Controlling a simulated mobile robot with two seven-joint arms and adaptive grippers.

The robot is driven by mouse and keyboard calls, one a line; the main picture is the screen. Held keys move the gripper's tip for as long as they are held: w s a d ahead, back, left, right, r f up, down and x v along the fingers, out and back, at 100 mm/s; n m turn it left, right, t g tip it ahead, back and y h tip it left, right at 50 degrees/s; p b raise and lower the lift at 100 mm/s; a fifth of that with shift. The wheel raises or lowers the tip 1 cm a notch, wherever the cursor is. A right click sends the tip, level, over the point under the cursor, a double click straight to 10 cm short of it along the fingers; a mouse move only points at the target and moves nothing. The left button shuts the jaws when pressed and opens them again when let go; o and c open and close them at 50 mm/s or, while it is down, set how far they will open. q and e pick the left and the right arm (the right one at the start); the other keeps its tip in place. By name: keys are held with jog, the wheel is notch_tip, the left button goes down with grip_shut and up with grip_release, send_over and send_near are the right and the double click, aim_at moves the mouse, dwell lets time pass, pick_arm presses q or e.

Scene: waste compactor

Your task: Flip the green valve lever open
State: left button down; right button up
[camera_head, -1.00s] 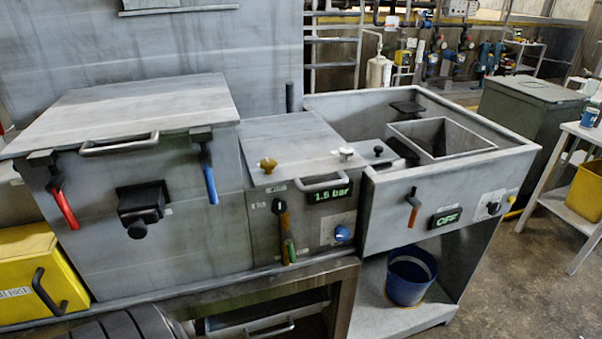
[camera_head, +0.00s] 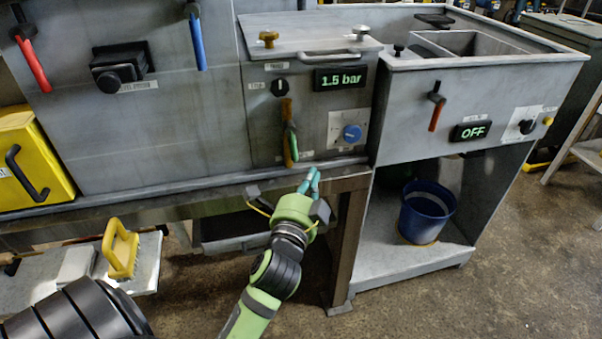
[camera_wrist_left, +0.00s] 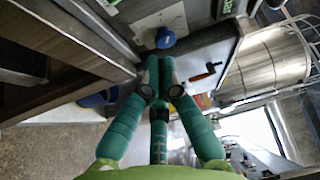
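The green valve lever (camera_head: 291,142) hangs down on the front panel of the middle unit, beside an orange-brown handle (camera_head: 286,112) that partly overlaps it. My left gripper (camera_head: 313,175) is below and slightly right of the lever, in front of the bench edge, apart from the lever. Its teal fingers are together at the tips with nothing between them; they also show closed in the left wrist view (camera_wrist_left: 158,68). The lever cannot be made out in the wrist view. My right gripper is not in view.
A blue knob (camera_head: 352,132) and the 1.5 bar display (camera_head: 340,78) are right of the lever. The bench edge (camera_head: 200,202) runs below the panel. A blue bucket (camera_head: 426,212) stands on the lower shelf at right.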

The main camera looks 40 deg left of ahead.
aim_at(292, 142)
pick_arm(q)
jog(key=f+x, duration=0.1)
jog(key=x, duration=0.9)
jog(key=s+a+p, duration=0.1)
jog(key=s+a, duration=0.1)
jog(key=s, duration=0.1)
jog(key=shift+a+r, duration=0.1)
jog(key=shift+a, duration=0.3)
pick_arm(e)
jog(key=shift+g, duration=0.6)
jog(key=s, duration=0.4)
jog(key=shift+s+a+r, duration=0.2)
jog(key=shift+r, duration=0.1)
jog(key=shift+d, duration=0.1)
